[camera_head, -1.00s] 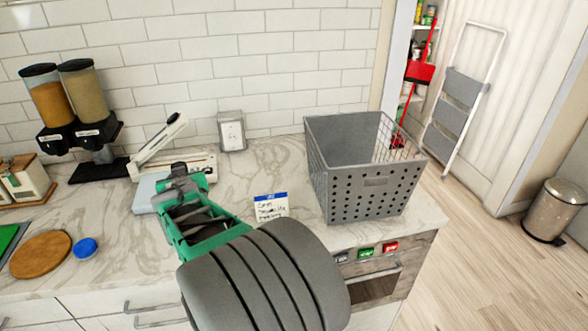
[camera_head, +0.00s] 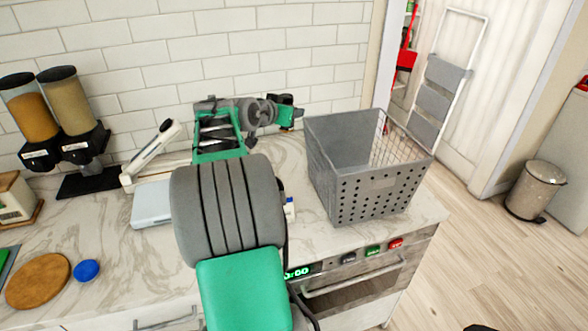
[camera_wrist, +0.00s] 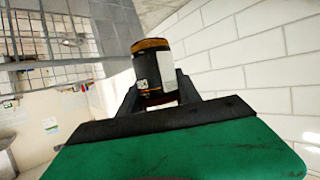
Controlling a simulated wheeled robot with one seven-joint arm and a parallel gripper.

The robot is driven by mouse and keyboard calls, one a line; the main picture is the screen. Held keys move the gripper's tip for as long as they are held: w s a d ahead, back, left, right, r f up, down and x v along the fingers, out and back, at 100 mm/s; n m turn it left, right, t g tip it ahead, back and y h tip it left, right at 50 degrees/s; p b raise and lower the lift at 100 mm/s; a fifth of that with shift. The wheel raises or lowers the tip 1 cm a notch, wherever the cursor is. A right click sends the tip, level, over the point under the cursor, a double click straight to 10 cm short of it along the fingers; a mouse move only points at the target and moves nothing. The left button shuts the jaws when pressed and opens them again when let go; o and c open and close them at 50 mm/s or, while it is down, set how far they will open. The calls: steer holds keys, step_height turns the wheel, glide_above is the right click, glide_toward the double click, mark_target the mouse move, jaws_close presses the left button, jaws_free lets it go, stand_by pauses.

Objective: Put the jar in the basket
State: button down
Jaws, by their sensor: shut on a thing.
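The jar (camera_wrist: 154,72) is dark with a brownish-orange band at its top and a white label. In the wrist view it stands between the fingers of my gripper (camera_wrist: 158,92), which is shut on it. In the head view my gripper (camera_head: 290,112) is raised above the counter, just left of the basket's rim; the jar cannot be made out there. The grey basket (camera_head: 375,197), with perforated front and wire side, stands on the right end of the counter. Its wire side (camera_wrist: 85,45) shows at the upper left of the wrist view.
A white tiled wall (camera_head: 240,45) runs close behind my gripper. Two dispensers (camera_head: 75,105), a white-armed device (camera_head: 155,150), a round wooden board (camera_head: 38,282) and a blue lid (camera_head: 87,270) are on the left. The basket stands near the counter's front edge.

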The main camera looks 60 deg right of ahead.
step_height(320, 180, down, 21)
steer(key=p, duration=0.3)
steer(key=shift+w+f+p, duration=0.1)
steer(key=shift+f+p, duration=0.1)
steer(key=shift+p, duration=0.15)
steer(key=shift+f, duration=0.2)
steer(key=c, duration=0.8)
jaws_free()
steer(key=shift+r, duration=0.1)
steer(key=shift+c, duration=0.2)
